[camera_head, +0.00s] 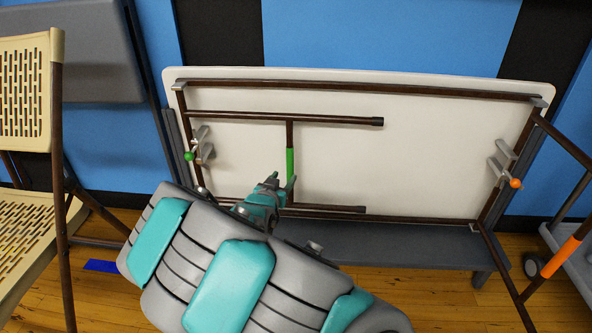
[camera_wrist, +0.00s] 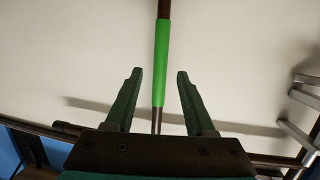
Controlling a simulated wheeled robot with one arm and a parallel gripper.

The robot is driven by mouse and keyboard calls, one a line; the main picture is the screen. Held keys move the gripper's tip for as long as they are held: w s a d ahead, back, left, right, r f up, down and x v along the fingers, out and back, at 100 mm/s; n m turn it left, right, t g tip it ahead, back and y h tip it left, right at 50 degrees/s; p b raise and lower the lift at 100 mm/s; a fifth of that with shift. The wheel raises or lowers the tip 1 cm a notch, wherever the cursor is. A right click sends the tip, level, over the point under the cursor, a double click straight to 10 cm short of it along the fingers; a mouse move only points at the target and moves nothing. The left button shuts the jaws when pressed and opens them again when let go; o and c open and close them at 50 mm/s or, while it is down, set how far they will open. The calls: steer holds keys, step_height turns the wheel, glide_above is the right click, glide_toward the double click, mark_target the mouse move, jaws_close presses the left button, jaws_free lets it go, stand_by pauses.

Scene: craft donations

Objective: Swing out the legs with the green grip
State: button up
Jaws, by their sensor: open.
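A folding table (camera_head: 430,130) stands on its long edge with its white underside facing me. Its left leg frame (camera_head: 250,117) lies folded flat along the underside. The green grip (camera_head: 290,162) is on that frame's upright crossbar; it also shows in the wrist view (camera_wrist: 161,60). My gripper (camera_head: 281,183) is open and empty, with its fingertips near the grip's lower part. In the wrist view, my gripper (camera_wrist: 159,76) has one finger on either side of the grip's line, with gaps on both sides. I cannot tell whether the grip is between the fingers in depth.
A green-knobbed latch (camera_head: 190,156) is left of the folded legs. The right legs, with an orange grip (camera_head: 552,257), stand swung out toward me; an orange-knobbed latch (camera_head: 515,183) is beside them. A beige folding chair (camera_head: 30,225) stands left. A grey bench (camera_head: 400,245) is below the table.

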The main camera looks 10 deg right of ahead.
mark_target(289, 165)
steer(key=shift+w+d+r+t+h+b, duration=0.1)
steer(key=shift+w+d+t+h+b, duration=0.2)
steer(key=shift+w+d, duration=0.6)
steer(key=shift+w+d+r+t+h+b, duration=0.1)
steer(key=shift+w+d+t+h, duration=0.25)
steer(key=shift+w, duration=1)
steer(key=shift+w+d+t+h+b, duration=0.2)
steer(key=shift+w+d+t, duration=0.3)
steer(key=shift+w, duration=0.65)
jaws_close()
